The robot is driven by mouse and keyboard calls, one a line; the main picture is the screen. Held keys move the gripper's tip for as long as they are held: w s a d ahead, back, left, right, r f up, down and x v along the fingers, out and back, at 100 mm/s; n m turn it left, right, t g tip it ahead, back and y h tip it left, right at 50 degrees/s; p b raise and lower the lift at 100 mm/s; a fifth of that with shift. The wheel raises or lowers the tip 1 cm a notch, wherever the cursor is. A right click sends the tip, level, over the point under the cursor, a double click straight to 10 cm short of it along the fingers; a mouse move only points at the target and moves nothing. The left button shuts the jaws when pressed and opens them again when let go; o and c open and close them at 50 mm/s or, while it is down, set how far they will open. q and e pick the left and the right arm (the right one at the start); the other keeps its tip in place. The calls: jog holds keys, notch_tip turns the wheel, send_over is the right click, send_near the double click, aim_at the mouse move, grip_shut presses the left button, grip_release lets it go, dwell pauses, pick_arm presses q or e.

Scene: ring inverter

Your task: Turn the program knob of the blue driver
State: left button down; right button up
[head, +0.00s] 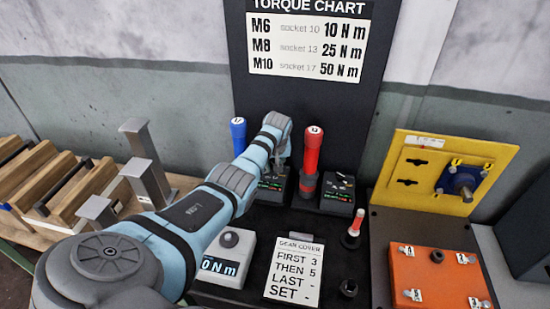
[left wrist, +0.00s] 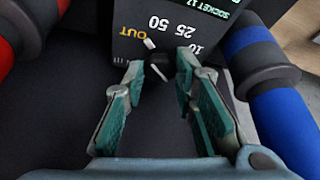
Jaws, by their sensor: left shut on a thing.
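The blue driver (head: 238,134) stands upright at the back of the bench, partly behind my left arm; it also shows at the right of the left wrist view (left wrist: 280,115). The black program box (head: 272,187) next to it has a lit display, and its face (left wrist: 185,22) carries 10, 25, 50 and OUT. The small dark program knob (left wrist: 158,60) is between the fingertips of my left gripper (left wrist: 161,70), which is shut on it. In the head view the left gripper (head: 281,157) is mostly hidden by its own wrist. My right gripper is not in view.
A red driver (head: 313,150) stands close to the right of my left gripper, with another black box (head: 339,193) beside it. A torque chart (head: 309,40) is behind. A card (head: 294,272), a grey torque readout (head: 230,258), an orange cover (head: 438,277) and a yellow fixture (head: 408,175) are nearby.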

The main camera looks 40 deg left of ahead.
pick_arm(q)
jog(key=shift+s+a+m+h+p, duration=0.15)
jog(key=shift+m+h+p, duration=0.25)
jog(key=shift+m+p, duration=0.65)
jog(key=shift+m+t+h, duration=0.5)
jog(key=shift+m+t, duration=0.1)
jog(key=shift+m, duration=1.05)
jog(key=shift+f, duration=0.1)
jog(key=c, duration=1.5)
grip_release()
jog(key=shift+o, duration=1.3)
jog(key=shift+w+a+f, duration=0.1)
jog(key=shift+w+a, duration=0.05)
jog(key=shift+w, duration=0.05)
